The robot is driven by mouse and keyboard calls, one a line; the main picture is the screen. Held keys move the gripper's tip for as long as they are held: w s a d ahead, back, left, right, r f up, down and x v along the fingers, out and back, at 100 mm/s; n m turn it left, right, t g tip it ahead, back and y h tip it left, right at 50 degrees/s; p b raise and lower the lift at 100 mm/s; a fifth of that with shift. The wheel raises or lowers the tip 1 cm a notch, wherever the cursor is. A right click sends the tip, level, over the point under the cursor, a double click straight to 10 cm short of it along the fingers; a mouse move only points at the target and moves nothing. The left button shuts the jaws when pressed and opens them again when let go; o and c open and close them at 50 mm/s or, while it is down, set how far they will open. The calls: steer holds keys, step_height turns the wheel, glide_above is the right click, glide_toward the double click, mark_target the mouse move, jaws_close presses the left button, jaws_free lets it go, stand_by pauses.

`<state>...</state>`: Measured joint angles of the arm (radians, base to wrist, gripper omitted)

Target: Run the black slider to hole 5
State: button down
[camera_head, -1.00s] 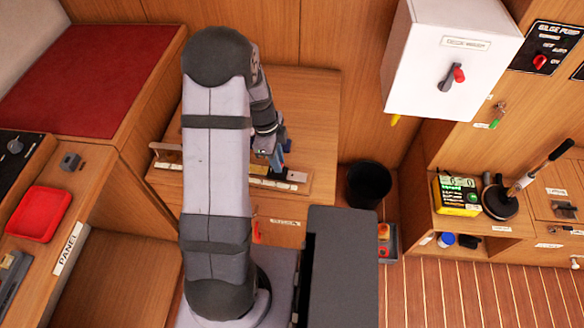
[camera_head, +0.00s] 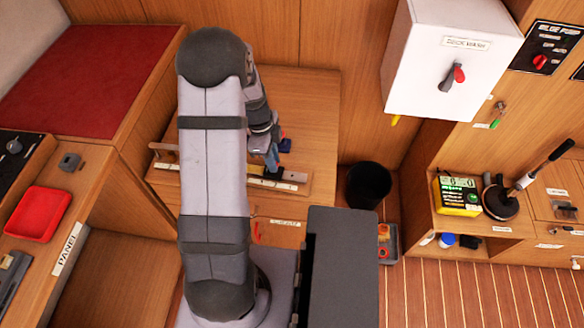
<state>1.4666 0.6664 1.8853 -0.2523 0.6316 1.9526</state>
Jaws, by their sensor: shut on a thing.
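The wooden slider rail (camera_head: 302,188) lies across the table with a pale marked strip along it. My arm hides its middle part. My gripper (camera_head: 271,163) is over the right part of the rail, its jaws pointing down. It is shut on the black slider (camera_head: 273,175), a small dark piece seen just under the fingertips. The fingers hide most of the slider. The hole numbers are too small to read, so I cannot tell which hole the slider is at.
A wooden post (camera_head: 164,151) stands at the rail's left end. A black bin (camera_head: 368,184) is right of the table. The tabletop behind the rail is mostly clear.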

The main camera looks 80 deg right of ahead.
steer(key=shift+w+d+b, duration=0.2)
steer(key=shift+w+b, duration=0.1)
steer(key=shift+w, duration=2.2)
